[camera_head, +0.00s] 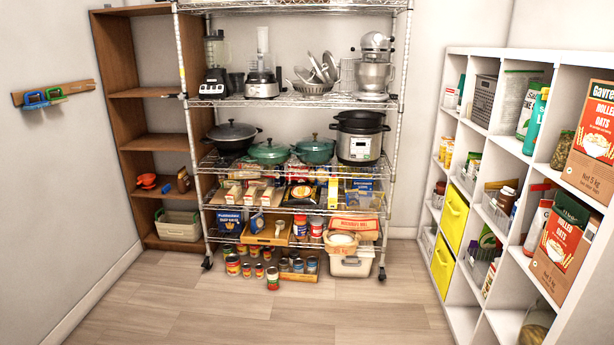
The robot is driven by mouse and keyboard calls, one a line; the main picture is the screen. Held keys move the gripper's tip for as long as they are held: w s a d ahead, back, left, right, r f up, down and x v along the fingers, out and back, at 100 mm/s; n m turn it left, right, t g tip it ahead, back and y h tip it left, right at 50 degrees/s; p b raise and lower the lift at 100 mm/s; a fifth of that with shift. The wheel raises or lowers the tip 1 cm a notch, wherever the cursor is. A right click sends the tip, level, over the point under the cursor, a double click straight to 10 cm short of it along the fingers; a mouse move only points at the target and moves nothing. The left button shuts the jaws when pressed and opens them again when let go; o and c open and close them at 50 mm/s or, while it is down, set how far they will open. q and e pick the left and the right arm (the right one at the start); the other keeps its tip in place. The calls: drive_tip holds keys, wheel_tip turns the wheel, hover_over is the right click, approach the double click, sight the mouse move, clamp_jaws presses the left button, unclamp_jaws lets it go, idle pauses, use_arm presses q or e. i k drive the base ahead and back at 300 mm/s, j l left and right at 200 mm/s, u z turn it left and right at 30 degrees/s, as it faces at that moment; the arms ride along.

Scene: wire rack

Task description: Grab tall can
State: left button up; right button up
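Several cans stand under and on the wire rack (392,150). On the low shelf, a tall blue-and-white can (300,228) stands beside a tall red-and-white can (317,227). On the floor below are a wide can (233,265), a can standing in front (272,278) and several smaller cans close together. More short cans (298,265) stand in a shallow wooden tray (299,277). The frame does not show which can the task names. Neither of my grippers is in view.
The wood floor (240,315) in front of the rack is clear. A white cubby shelf (465,315) lines the right side, and a brown bookcase (106,62) stands at the left. A white bin (350,266) sits beside the tray. The rack has caster wheels (207,263).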

sight(272, 274)
drive_tip(key=i+z, duration=0.2)
drive_tip(key=i, duration=0.4)
drive_tip(key=i+z, duration=0.15)
drive_tip(key=i, duration=0.45)
drive_tip(key=i+j+z, duration=0.2)
drive_tip(key=i, duration=0.45)
